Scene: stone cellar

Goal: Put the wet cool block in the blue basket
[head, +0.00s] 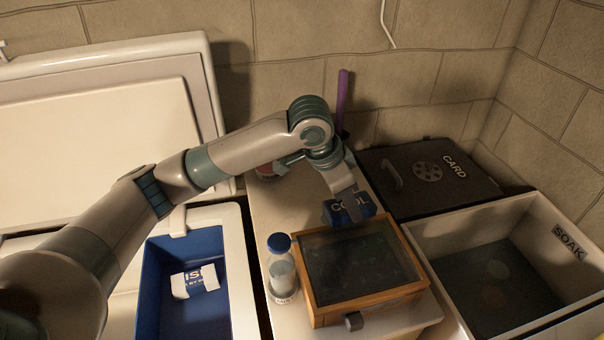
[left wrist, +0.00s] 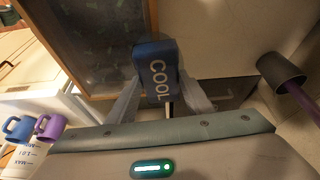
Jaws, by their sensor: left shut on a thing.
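The blue cool block (head: 347,208), marked "COOL", is between the fingers of my left gripper (head: 348,192), just behind a wood-framed case. In the left wrist view the block (left wrist: 156,72) sits between both fingers, and the gripper (left wrist: 160,95) is shut on it. I cannot tell whether the block touches the counter, or whether its surface is wet. The blue basket (head: 151,272) is at the lower left inside a white surround, with a white printed pack (head: 195,282) lying in it. My right gripper is not in view.
The wood-framed, dark-topped case (head: 362,268) and a blue-capped bottle (head: 281,266) stand between block and basket. A purple handle (head: 342,98) rises behind my wrist.

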